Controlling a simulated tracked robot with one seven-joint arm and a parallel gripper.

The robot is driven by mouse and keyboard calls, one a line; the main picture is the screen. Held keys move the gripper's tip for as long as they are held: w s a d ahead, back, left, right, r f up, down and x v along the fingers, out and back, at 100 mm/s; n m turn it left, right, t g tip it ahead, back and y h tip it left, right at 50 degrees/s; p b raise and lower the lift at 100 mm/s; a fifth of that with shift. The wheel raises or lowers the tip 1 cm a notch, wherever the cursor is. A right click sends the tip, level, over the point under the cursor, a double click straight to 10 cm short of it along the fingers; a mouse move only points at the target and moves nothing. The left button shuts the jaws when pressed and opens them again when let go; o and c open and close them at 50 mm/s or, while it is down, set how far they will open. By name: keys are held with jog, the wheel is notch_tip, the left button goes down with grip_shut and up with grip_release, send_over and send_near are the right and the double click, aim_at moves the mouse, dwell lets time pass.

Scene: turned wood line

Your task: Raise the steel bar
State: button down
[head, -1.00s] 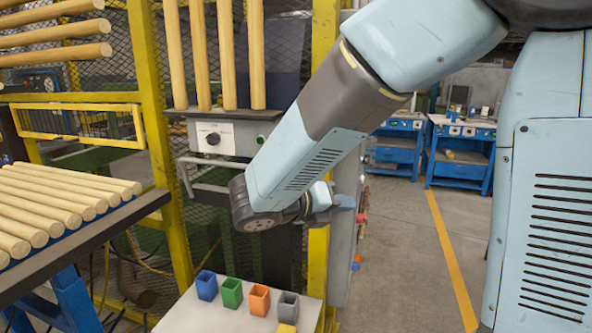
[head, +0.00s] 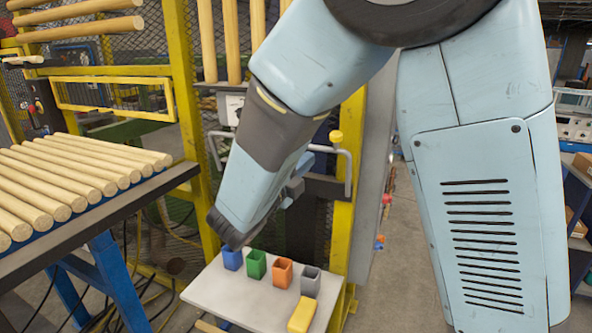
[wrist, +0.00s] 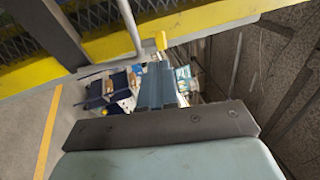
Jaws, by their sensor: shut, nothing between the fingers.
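My gripper (head: 297,186) is to the left of the bar's right end and slightly lower in the head view. In the wrist view my gripper (wrist: 157,88) is shut and empty, apart from the rod.
A white table (head: 235,295) holds blue, green, orange and grey cups and a yellow block (head: 302,314) below my arm. Turned wood rods (head: 70,180) lie on a rack at left. The yellow guard post (head: 343,225) stands close to my gripper.

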aim_at(331, 139)
jog(key=x, duration=0.8)
jog(key=shift+w+d, duration=0.15)
jog(key=shift+w, duration=0.05)
